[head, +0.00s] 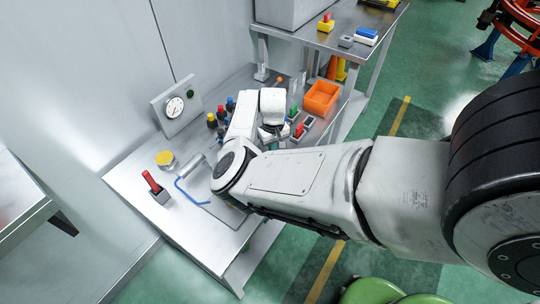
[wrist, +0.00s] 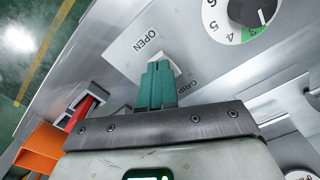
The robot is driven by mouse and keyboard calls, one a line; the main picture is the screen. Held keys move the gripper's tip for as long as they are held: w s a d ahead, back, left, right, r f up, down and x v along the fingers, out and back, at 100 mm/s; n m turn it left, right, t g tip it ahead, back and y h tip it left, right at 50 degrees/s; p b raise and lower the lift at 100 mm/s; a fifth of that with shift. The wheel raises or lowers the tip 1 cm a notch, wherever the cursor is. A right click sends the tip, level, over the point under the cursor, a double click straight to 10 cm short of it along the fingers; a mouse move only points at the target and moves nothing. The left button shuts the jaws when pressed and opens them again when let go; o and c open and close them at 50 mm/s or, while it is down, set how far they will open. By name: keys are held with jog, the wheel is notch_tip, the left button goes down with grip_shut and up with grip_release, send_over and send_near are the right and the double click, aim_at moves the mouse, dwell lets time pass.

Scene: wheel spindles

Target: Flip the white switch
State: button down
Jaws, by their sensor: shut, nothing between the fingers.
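The white switch (wrist: 177,67) shows in the wrist view just past my fingertips, partly hidden by them. It sits on a light label plate (wrist: 150,42) marked "OPEN" on one side and, partly covered, "GRIP" on the other. My gripper (wrist: 160,66) has its green fingers together with nothing between them. The fingertips are at the switch; I cannot tell whether they touch it. In the head view my gripper (head: 268,134) is low over the metal bench, and my arm hides the switch there.
A numbered dial (wrist: 240,14) is beside the plate. An orange bin (head: 320,97) and red-topped parts (head: 299,130) stand close to my gripper. A gauge panel (head: 176,107), a yellow-topped can (head: 166,160) and a red-handled block (head: 156,187) are on the metal bench (head: 130,180).

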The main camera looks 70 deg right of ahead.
jog(key=shift+f+b, duration=0.45)
jog(key=shift+f, duration=0.2)
jog(key=shift+r, duration=0.15)
jog(key=shift+r+p, duration=3.35)
jog(key=shift+p, duration=0.15)
